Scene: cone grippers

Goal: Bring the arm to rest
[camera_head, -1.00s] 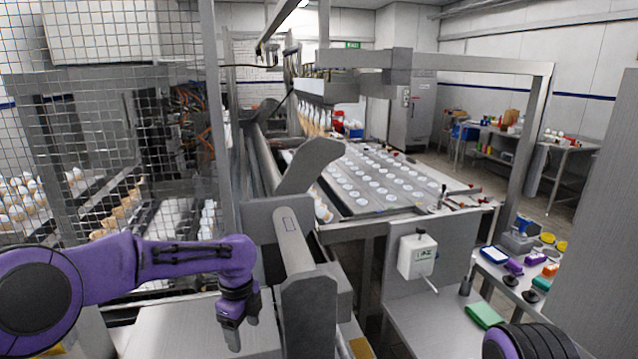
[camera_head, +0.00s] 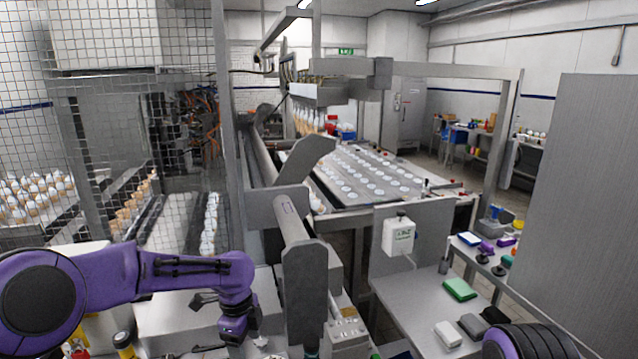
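My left arm comes in from the left with its purple links. My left gripper (camera_head: 243,338) points down at the lower middle-left, over the grey machine surface. Its fingers are small and partly cut off from clear view, so I cannot tell whether they are open or shut. Only a dark, ribbed and purple part of my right arm (camera_head: 525,342) shows at the bottom right edge. My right gripper is out of view.
A grey metal post (camera_head: 305,295) stands just right of my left gripper. A wire mesh guard (camera_head: 120,120) is behind my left arm. A steel side table (camera_head: 405,300) holds a green cloth (camera_head: 460,289). A conveyor (camera_head: 370,178) carries rows of white discs.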

